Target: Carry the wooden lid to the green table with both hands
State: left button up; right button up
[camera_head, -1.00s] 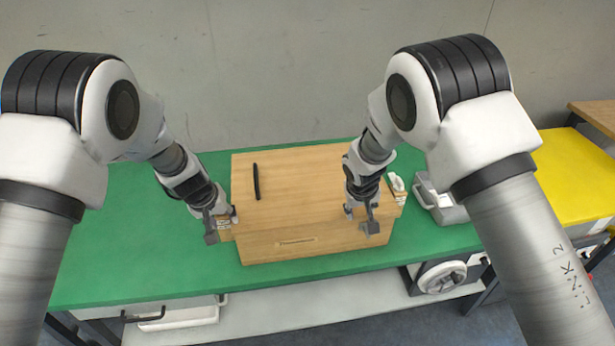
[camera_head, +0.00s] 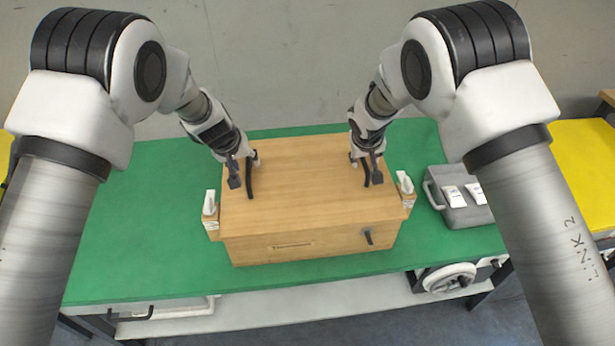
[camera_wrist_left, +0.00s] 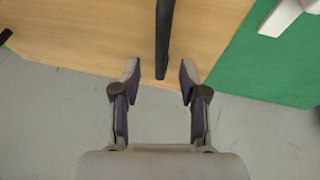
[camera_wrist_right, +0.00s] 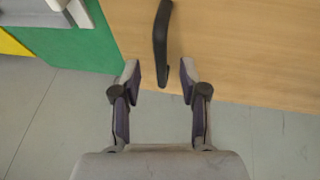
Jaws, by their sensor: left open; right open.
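The wooden lid (camera_head: 305,190) sits on the wooden box (camera_head: 320,240) on the green table (camera_head: 140,215). It has a left black handle (camera_head: 250,180) and a right black handle (camera_head: 366,173) on top. My left gripper (camera_head: 245,169) is open at the left handle; in the left wrist view the handle (camera_wrist_left: 164,40) reaches down between its fingertips (camera_wrist_left: 160,72), with gaps both sides. My right gripper (camera_head: 364,166) is open at the right handle; in the right wrist view that handle (camera_wrist_right: 161,40) ends between its fingertips (camera_wrist_right: 160,74), with gaps both sides.
White latches (camera_head: 209,205) and (camera_head: 405,184) stick out at the box's sides. A grey case (camera_head: 465,213) with white pieces stands right of the box. A yellow table (camera_head: 580,150) is farther right. The green table's left part is bare.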

aim_at(247, 166)
pick_arm(q)
jog(key=x, duration=0.3)
jog(key=shift+w+a, duration=0.1)
pick_arm(e)
jog(key=x, duration=0.3)
jog(key=shift+w+a, duration=0.1)
jog(key=shift+a, duration=0.05)
pick_arm(q)
jog(key=shift+f, duration=0.35)
pick_arm(e)
jog(key=shift+f, duration=0.35)
pick_arm(q)
jog(key=shift+w+f, duration=0.15)
jog(key=shift+f, duration=0.1)
pick_arm(e)
jog(key=shift+w+f, duration=0.2)
jog(key=shift+f, duration=0.05)
pick_arm(q)
jog(key=shift+r, duration=0.1)
grip_shut()
pick_arm(e)
jog(key=shift+r, duration=0.1)
grip_shut()
jog(key=shift+s, duration=0.1)
jog(key=shift+r, duration=0.1)
